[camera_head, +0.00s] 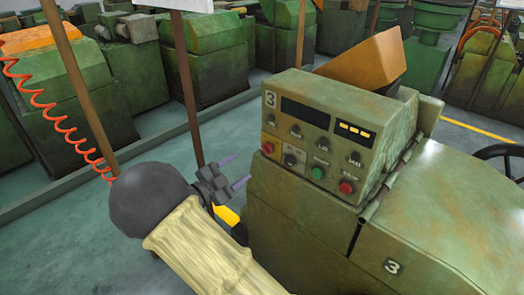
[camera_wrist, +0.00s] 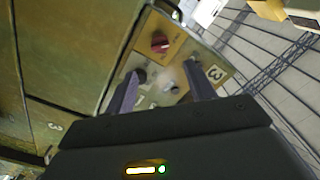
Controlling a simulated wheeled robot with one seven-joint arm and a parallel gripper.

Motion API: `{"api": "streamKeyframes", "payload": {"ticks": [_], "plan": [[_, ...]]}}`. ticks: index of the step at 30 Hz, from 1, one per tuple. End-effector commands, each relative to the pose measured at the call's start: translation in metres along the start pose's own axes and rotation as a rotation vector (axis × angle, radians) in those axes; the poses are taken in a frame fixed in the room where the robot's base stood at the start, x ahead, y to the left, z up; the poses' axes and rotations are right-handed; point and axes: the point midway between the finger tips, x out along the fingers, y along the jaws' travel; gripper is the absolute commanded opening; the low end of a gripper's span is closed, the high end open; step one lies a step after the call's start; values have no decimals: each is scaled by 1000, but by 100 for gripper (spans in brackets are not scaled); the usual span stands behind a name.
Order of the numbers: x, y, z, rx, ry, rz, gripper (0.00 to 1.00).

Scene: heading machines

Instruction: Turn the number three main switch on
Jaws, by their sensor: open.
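The machine marked 3 has a grey-green control panel (camera_head: 322,120) facing my arm. A small red rotary switch (camera_head: 268,148) on a yellow plate sits at the panel's lower left; its printing is too small to read. It also shows in the wrist view as a red knob (camera_wrist: 160,43), above and between my fingers. My gripper (camera_head: 241,168) is open and empty, just left of the panel, with its fingers pointing towards it. In the wrist view my gripper (camera_wrist: 162,72) has its two fingers apart, with small knobs showing between them. I cannot tell whether they touch the panel.
Beside the switch are a dark knob (camera_head: 289,160), a green button (camera_head: 318,174) and a red button (camera_head: 346,187). An orange-brown chute (camera_head: 365,62) stands behind the panel. Brown posts (camera_head: 187,85) rise left of the panel. Green machines line the back.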

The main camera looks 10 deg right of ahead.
Motion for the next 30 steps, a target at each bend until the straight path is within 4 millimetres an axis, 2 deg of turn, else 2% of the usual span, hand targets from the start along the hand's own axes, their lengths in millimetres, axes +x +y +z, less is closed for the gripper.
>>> {"api": "streamKeyframes", "payload": {"ticks": [9, 18, 22, 29, 30], "plan": [[58, -1, -2, -1, 2, 1, 55], [102, 0, -1, 0, 0, 1, 55], [110, 0, -1, 1, 1, 1, 55], [111, 1, -1, 1, 1, 2, 55], [111, 1, -1, 1, 1, 2, 51]]}}
